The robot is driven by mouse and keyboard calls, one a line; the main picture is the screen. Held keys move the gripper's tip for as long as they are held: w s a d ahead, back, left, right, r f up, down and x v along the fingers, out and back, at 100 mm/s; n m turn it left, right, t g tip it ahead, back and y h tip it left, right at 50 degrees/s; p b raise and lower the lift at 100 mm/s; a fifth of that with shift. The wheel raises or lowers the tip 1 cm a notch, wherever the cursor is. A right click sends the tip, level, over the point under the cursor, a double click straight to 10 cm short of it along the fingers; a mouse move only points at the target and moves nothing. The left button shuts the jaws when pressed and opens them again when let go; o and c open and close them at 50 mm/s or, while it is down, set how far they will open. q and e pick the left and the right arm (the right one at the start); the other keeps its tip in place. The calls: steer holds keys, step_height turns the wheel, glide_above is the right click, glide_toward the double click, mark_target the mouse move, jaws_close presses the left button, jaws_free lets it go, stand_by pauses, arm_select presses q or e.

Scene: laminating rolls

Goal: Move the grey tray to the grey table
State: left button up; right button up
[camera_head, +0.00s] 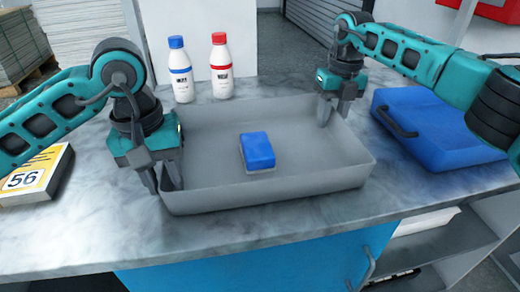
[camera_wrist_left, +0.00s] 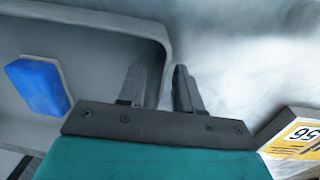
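The grey tray (camera_head: 270,194) rests on the marbled counter and also shows in the left wrist view (camera_wrist_left: 70,55). A blue block with a pale underside (camera_head: 257,150) lies inside it; it shows in the left wrist view (camera_wrist_left: 38,86) too. My left gripper (camera_head: 163,184) is at the tray's left wall, one finger inside and one outside. The grey table is not identifiable.
A white bottle with blue cap (camera_head: 181,72) and one with red cap (camera_head: 221,68) stand behind the tray. A blue case (camera_head: 440,130) lies to the right. A box marked 56 (camera_head: 32,178) lies at left. Blue cabinet and shelves are below the counter.

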arm_select(q)
steer(key=shift+f, duration=0.55)
arm_select(e)
steer(key=shift+f, duration=0.55)
arm_select(q)
jaws_close()
arm_select(e)
jaws_close()
steer(key=shift+r, duration=0.1)
